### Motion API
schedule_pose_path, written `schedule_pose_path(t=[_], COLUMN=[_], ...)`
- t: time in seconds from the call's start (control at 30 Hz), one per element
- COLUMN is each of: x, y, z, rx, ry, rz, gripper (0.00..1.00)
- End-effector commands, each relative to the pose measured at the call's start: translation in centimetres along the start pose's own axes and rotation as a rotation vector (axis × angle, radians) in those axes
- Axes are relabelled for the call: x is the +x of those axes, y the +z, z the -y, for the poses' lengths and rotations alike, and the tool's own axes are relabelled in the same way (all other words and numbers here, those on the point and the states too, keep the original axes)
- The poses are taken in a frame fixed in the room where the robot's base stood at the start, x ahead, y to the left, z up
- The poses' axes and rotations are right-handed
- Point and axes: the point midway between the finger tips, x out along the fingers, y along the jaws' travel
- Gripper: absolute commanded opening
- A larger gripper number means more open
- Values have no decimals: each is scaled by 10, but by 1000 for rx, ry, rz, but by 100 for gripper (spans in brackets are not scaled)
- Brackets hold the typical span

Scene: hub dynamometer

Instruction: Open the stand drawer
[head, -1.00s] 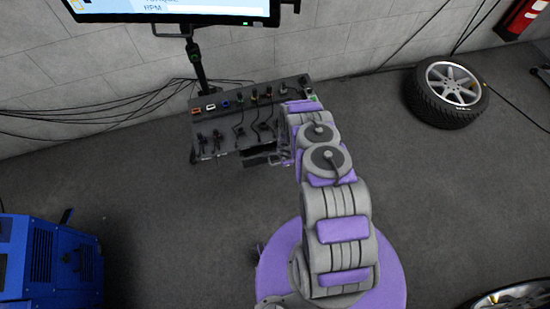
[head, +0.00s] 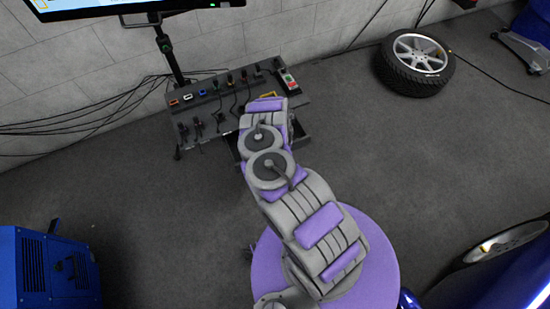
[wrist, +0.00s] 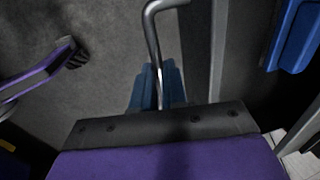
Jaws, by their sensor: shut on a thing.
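The stand (head: 208,122) is a dark console below a screen, near the wall in the head view. Its drawer sits low at the front, mostly hidden behind my arm; a dark part of it (head: 300,138) shows to the right. In the wrist view the bent metal handle (wrist: 153,35) runs down between the blue pads of my gripper (wrist: 159,88), which is shut on it. The drawer's front edge (wrist: 218,55) is right of the handle. Beyond it is a dark inside with a blue object (wrist: 296,35), so the drawer appears at least partly open. In the head view my gripper is hidden.
Cables and plugs lie on the stand's top. A wheel with a tyre (head: 415,65) lies on the floor at the upper right. A blue machine (head: 48,270) stands at lower left, and a blue car part with a wheel (head: 505,243) at lower right.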

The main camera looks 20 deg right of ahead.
Motion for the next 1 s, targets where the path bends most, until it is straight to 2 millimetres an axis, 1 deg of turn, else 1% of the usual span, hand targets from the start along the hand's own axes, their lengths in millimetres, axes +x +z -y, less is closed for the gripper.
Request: schedule_pose_path(t=[0.03,0.23,0.7,0.73,0.9,0.97,1.0], x=[1,-1,-2,-2,-2,-2,-2], y=[5,4,2,2,1,0,0], z=[-3,-10,-12,-12,-12,-12,-12], rx=[-7,-7,-5,-5,-3,-2,-2], ry=[1,2,2,2,1,1,1], rz=[6,5,3,3,2,2,1], gripper=[0,0,0,15,32,37,38])
